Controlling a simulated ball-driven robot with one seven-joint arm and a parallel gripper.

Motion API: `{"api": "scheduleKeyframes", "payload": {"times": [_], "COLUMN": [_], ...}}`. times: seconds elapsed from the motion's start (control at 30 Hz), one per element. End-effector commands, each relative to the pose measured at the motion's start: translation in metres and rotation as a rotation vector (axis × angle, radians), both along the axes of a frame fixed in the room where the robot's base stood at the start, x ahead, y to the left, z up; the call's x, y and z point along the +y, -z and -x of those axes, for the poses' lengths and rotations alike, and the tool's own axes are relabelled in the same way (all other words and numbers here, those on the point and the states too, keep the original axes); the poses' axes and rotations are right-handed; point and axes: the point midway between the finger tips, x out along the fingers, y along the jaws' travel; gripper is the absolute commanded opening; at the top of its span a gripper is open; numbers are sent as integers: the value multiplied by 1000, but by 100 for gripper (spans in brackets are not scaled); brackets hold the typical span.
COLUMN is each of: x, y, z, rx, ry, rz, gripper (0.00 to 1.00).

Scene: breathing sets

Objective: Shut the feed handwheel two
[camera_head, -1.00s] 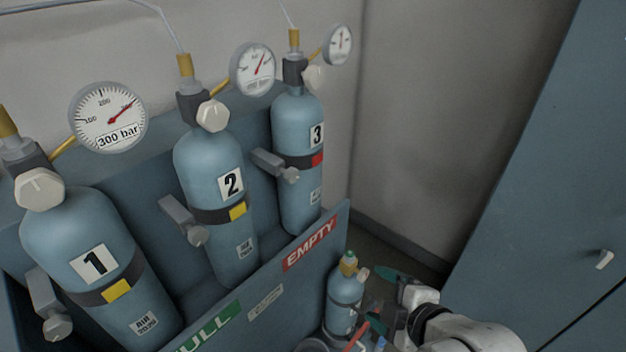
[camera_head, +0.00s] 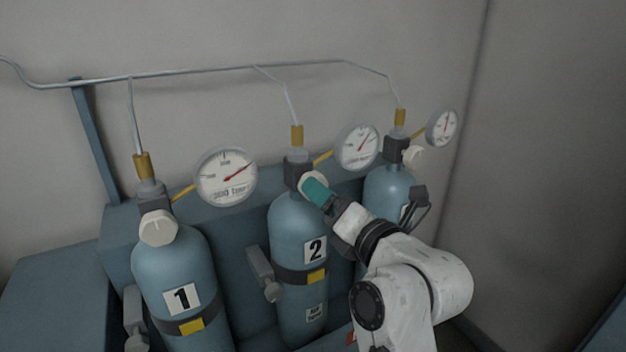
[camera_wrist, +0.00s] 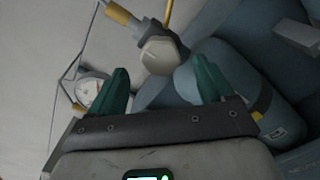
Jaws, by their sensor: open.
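Cylinder 2 (camera_head: 297,228) is a blue bottle marked "2", strapped upright in the rack. Its pale feed handwheel two (camera_head: 306,180) sits on the front of the dark valve block, partly hidden by my gripper (camera_head: 318,190). My gripper has teal fingers and reaches in from the right. In the wrist view, the pale faceted handwheel (camera_wrist: 160,54) lies just beyond the gap between the two spread fingers of my gripper (camera_wrist: 160,72). The gripper is open with nothing clamped. Whether a finger touches the wheel, I cannot tell.
Cylinder 1 (camera_head: 172,262) with its own handwheel (camera_head: 158,228) stands left. Cylinder 3 (camera_head: 386,186) with its handwheel (camera_head: 413,156) stands right, partly behind my arm. Round gauges, such as the one above cylinder 2 (camera_head: 358,147), and thin pipes (camera_head: 210,71) are close by.

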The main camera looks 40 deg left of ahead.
Motion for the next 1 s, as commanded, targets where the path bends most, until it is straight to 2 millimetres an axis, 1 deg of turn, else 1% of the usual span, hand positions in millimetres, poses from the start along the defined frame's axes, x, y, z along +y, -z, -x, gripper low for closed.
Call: {"api": "scheduleKeyframes", "payload": {"times": [0.03,0.2,0.4,0.57,0.83,1.0], "x": [11,36,53,58,58,58], "y": [-4,-3,-1,0,0,0], "z": [-3,-14,-22,-24,-24,-24], "rx": [1,2,1,2,2,2], "ry": [-1,-1,1,1,1,1], "rz": [1,1,0,0,-1,-1], "gripper": [81,81,81,81,80,64]}}
